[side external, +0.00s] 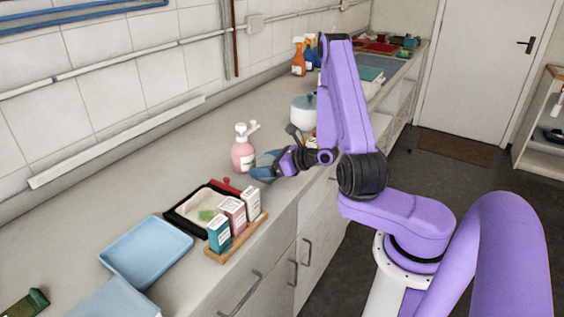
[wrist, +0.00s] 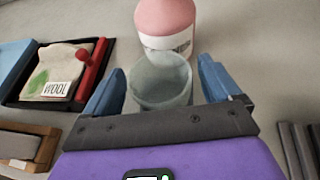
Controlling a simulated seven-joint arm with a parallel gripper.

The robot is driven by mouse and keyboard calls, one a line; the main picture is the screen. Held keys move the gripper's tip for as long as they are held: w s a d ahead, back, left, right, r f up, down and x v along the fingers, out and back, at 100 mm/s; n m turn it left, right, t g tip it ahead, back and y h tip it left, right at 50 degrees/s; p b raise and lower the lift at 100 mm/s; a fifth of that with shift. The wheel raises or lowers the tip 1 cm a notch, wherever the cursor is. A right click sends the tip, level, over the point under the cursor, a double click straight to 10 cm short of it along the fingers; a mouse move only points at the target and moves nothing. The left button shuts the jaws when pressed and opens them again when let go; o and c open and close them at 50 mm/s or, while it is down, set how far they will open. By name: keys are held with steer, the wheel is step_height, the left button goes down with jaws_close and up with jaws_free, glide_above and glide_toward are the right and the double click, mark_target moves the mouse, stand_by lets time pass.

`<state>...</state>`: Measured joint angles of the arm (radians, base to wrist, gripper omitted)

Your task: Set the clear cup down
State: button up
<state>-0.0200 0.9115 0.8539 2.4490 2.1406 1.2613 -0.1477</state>
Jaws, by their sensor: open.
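The clear cup (wrist: 160,82) is in the middle of the wrist view, between the two blue fingers of my gripper (wrist: 160,85). The gripper is open, with a finger on each side of the cup. The cup looks upright on the grey counter, though its base is partly hidden by my gripper. In the side external view my gripper (side external: 264,168) is low over the counter, and I cannot make out the cup there.
A pink pump bottle (side external: 242,152) stands right behind the cup. A black tray (side external: 195,207) with a cloth and a red-handled item is at the left in the wrist view. Small boxes (side external: 233,217) stand on a wooden holder, near blue trays (side external: 147,249). A white pot (side external: 303,112) stands farther back.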

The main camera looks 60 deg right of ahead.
steer(key=shift+v, duration=5.75)
steer(key=a+r+n+g+y, duration=0.1)
steer(key=a+n+g+y, duration=0.2)
steer(key=a+n, duration=0.2)
steer(key=a+r+n+g+y, duration=0.1)
steer(key=a+n+g+y, duration=0.2)
steer(key=a+n, duration=0.3)
steer(key=a+r+n+g+y, duration=0.1)
steer(key=a+n+g+y, duration=0.1)
steer(key=a+n+g, duration=0.2)
steer(key=shift+w+a+r+n+y, duration=0.15)
steer(key=shift+a+n+y, duration=0.25)
steer(key=shift+a+n, duration=0.55)
steer(key=s+a+r+n+g+h, duration=0.1)
steer(key=s+a+r+n+h, duration=0.1)
steer(key=s+n+h, duration=0.3)
steer(key=s+a+r+n+g+h, duration=0.2)
steer(key=s+n+h, duration=0.3)
steer(key=s+n, duration=0.8)
steer(key=n, duration=1.2)
steer(key=shift+s+r, duration=0.4)
